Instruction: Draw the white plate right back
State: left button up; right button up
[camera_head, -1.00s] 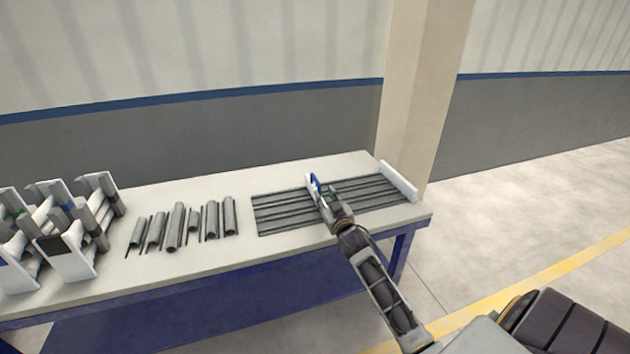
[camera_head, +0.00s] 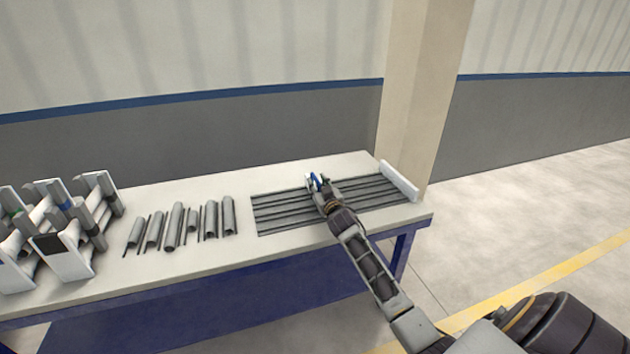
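A white plate (camera_head: 308,180) stands across the ribbed grey rack (camera_head: 280,212) on the table, with a blue part beside it. My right gripper (camera_head: 319,184) is over the rack at this plate and the blue part and hides most of the plate. The fingers are too small and covered to tell whether they are open or shut on it. A second white plate (camera_head: 399,181) stands at the right end of the rack, apart from the gripper. My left gripper is not in view.
Several grey pipe pieces (camera_head: 173,228) lie left of the rack on the pale table (camera_head: 200,262). White and grey stands (camera_head: 68,258) fill the table's left end. A beige pillar (camera_head: 415,95) rises close behind the table's right end.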

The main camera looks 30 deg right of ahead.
aim_at(313, 175)
jog(key=shift+b+x, duration=0.35)
jog(key=shift+x, duration=1.65)
jog(key=shift+c, duration=0.2)
grip_shut()
